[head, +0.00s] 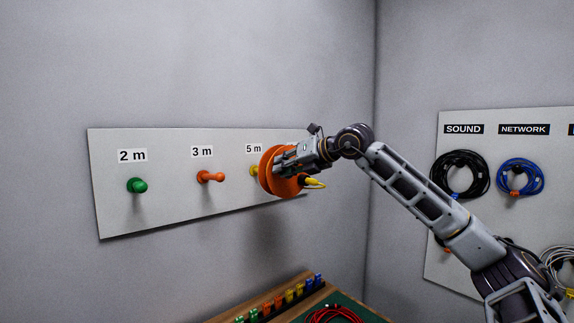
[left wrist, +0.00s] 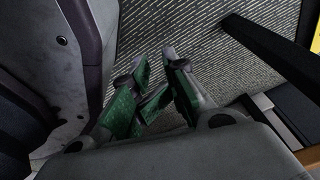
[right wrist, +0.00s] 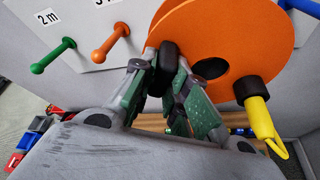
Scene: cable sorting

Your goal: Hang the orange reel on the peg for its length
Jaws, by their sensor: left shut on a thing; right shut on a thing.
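My right gripper (head: 285,163) is shut on the orange reel (head: 268,172), holding it in front of the white peg board (head: 175,215). In the right wrist view its fingers (right wrist: 168,75) pinch a black part of the reel (right wrist: 225,35). A yellow plug (right wrist: 258,115) hangs from the reel's face. The yellow 5 m peg (head: 253,171) shows only at the reel's left edge; I cannot tell whether the reel is on it. The green 2 m peg (head: 137,186) and orange 3 m peg (head: 210,176) are bare. My left gripper (left wrist: 160,75) is shut low above carpet; what it grips cannot be made out.
A second board on the right holds a black cable coil (head: 459,174) under SOUND and a blue coil (head: 520,176) under NETWORK. Below, a table with a green mat (head: 345,312) carries a red cable (head: 335,316) and a row of coloured pieces (head: 277,301).

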